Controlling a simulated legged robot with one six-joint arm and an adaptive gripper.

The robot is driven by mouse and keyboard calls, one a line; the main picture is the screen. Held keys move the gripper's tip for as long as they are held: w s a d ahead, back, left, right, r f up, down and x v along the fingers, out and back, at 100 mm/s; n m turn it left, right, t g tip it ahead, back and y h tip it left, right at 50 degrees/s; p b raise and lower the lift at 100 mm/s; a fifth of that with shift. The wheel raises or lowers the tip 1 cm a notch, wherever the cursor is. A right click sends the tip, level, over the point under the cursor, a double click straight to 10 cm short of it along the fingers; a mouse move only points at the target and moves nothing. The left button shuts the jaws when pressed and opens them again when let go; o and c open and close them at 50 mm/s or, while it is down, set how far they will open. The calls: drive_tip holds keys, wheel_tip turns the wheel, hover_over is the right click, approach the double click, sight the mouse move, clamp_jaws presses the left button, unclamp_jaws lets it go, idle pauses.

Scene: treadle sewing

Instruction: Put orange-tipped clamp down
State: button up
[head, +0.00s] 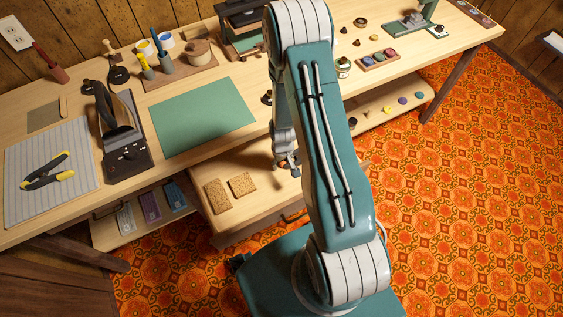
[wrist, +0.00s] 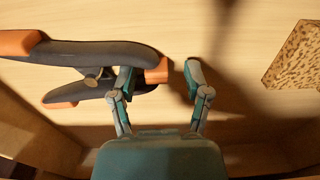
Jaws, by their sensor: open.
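The orange-tipped clamp (wrist: 95,55) lies on a pale wooden surface in the wrist view. It has dark grey arms, orange handle ends at left and orange jaw tips. My gripper (wrist: 158,74) is open. Its left finger overlaps the clamp's jaws, and one orange jaw tip shows between the fingers; the right finger stands apart from it. In the head view my gripper (head: 287,162) is low over the open drawer (head: 262,205) below the table, and I cannot make out this clamp there.
Cork blocks (head: 217,195) lie in the drawer; one (wrist: 295,55) shows at right in the wrist view. Wooden walls border the space. A yellow-handled clamp (head: 47,173) lies on a striped mat (head: 80,140). A green mat (head: 203,114) on the table is clear.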

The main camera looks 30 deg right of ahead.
drive_tip(key=s+a+r+t, duration=0.1)
drive_tip(key=a+r, duration=0.1)
drive_tip(key=r, duration=1.4)
drive_tip(key=s+a+r+t, duration=0.2)
drive_tip(key=r, duration=1.4)
drive_tip(key=s+a+r+t, duration=0.2)
drive_tip(key=s+a+r, duration=0.1)
drive_tip(key=s+r, duration=0.9)
drive_tip(key=shift+s+a+r, duration=0.15)
drive_tip(key=shift+a+r, duration=0.05)
drive_tip(key=shift+r, duration=0.15)
